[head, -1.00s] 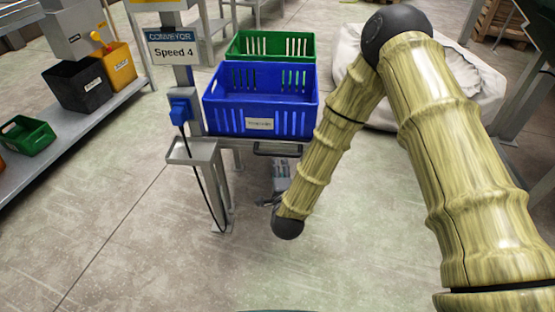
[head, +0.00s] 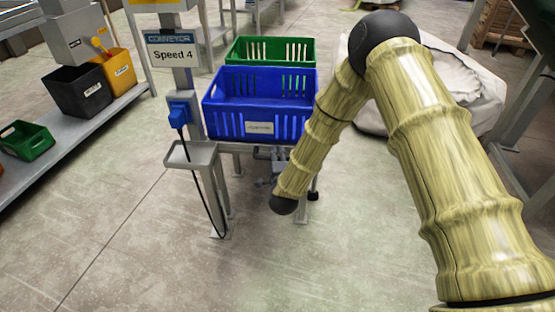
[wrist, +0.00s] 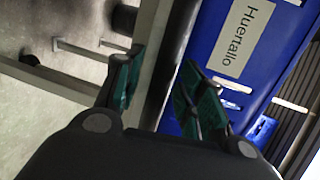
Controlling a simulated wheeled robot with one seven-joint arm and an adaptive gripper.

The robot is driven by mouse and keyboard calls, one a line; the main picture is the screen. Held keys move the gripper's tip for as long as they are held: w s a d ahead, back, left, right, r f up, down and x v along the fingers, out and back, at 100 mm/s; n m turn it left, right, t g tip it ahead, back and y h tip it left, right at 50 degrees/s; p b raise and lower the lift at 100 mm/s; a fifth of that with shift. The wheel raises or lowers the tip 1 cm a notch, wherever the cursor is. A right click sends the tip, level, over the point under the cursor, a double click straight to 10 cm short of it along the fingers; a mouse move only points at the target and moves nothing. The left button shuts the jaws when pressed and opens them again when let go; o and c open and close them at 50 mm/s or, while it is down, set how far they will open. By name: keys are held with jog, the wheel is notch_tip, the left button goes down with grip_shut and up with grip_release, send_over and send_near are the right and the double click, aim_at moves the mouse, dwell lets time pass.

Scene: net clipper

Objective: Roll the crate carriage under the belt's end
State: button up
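The crate carriage is a low grey frame with a leg and dark caster (head: 313,195) showing at its front right. It bears a blue crate (head: 225,122) with a white label and a green crate (head: 270,42) behind. My gripper (head: 272,165) is at the carriage's front, just below the blue crate, partly hidden by my forearm. In the wrist view my gripper's green-padded fingers (wrist: 160,95) stand apart, on either side of a grey bar along the frame; contact is not clear. The blue crate (wrist: 210,85) fills the right there. The belt's end cannot be made out.
A grey post with a "CONVEYOR Speed 4" sign (head: 173,51) and a blue box stands close left of the carriage. A shelf with bins (head: 80,90) is at the left. A white sack (head: 465,90) lies to the right. The front floor (head: 170,270) is clear.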

grip_shut()
